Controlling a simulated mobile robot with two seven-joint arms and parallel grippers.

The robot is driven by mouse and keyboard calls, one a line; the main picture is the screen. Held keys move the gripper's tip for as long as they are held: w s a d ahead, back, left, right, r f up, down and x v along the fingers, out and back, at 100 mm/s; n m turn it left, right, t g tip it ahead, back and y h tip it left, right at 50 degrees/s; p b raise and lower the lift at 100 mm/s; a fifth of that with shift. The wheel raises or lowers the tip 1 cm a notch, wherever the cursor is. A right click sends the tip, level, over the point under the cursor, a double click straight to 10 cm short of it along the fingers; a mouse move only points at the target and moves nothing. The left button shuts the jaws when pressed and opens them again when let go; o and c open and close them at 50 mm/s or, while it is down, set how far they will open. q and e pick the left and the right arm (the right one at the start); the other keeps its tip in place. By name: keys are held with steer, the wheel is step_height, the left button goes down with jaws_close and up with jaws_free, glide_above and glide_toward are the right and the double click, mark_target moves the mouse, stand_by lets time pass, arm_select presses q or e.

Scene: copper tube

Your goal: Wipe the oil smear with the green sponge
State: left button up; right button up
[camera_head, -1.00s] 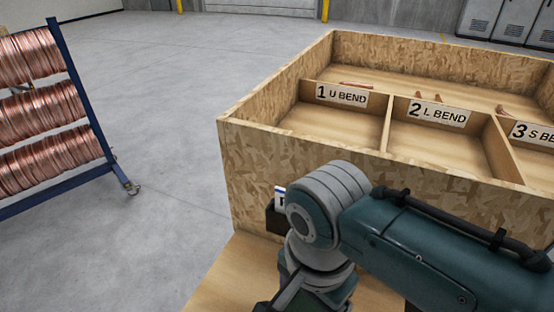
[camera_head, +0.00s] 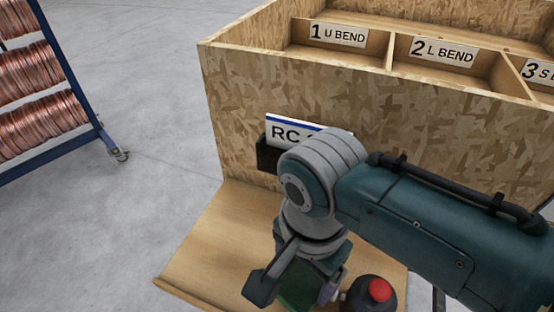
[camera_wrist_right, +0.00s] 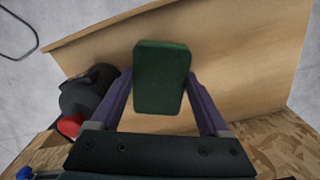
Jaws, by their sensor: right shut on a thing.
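The green sponge (camera_wrist_right: 161,77) is held between the purple fingers of my right gripper (camera_wrist_right: 162,98) in the right wrist view. In the head view the sponge (camera_head: 299,291) shows dark green under the wrist, partly covered by my right gripper (camera_head: 308,290), over the wooden shelf. I cannot tell whether it touches the wood. No oil smear can be made out in either view; the arm and sponge hide part of the wood. My left gripper is not in view.
A black container with a red top (camera_head: 370,294) stands close to the right gripper. The wooden shelf (camera_head: 215,240) is bare at left. Behind it rises a chipboard bin (camera_head: 235,105) with labelled compartments and a partly covered sign (camera_head: 284,131). A copper coil rack (camera_head: 85,105) stands left.

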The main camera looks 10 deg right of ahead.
mark_target(282, 274)
steer(key=shift+f+b, duration=0.85)
steer(key=shift+f, duration=0.2)
stand_by(0.5)
steer(key=w+a+b, duration=0.1)
steer(key=a+b, duration=0.1)
steer(key=shift+w+a, duration=0.35)
steer(key=shift+w+a+r, duration=0.1)
steer(key=shift+w+a, duration=0.15)
steer(key=shift+a, duration=0.15)
steer(key=s+d+p, duration=0.2)
steer(key=d+p, duration=0.1)
steer(key=shift+s+d+f, duration=0.2)
steer(key=shift+d+f, duration=0.15)
steer(key=shift+f, duration=0.05)
step_height(282, 274, up, 6)
steer(key=p, duration=0.7)
steer(key=shift+a+r, duration=0.1)
steer(key=shift+r, duration=0.15)
